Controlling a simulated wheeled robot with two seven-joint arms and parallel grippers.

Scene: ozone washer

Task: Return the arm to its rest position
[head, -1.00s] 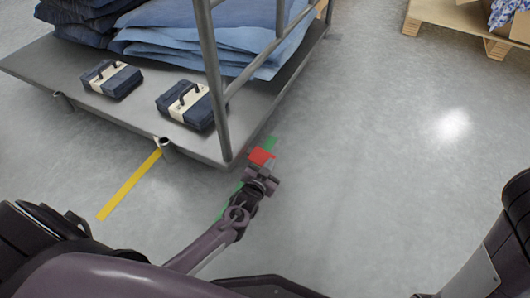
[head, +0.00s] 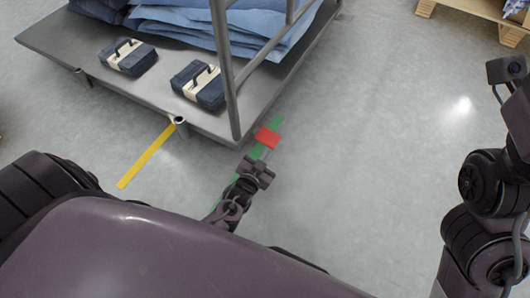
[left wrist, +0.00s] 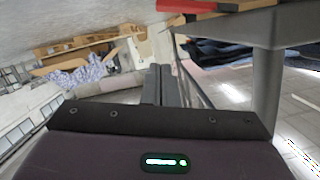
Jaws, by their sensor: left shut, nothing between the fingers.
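My left gripper (head: 264,156) is in the lower middle of the head view, low beside the front corner of the cart. It is shut and empty. In the left wrist view its two dark fingers (left wrist: 161,85) lie side by side. Its arm comes in from the lower left, partly hidden behind my own body. My right arm (head: 485,195) stands folded at the right edge of the head view; its gripper fingers cannot be made out.
A grey platform cart (head: 60,42) with a tubular frame carries folded blue cloth (head: 185,32) and two denim bundles (head: 200,86). A red piece (head: 267,137) and green floor strip lie near my left gripper. A wooden pallet (head: 480,10) stands back right. Middle-right floor is clear.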

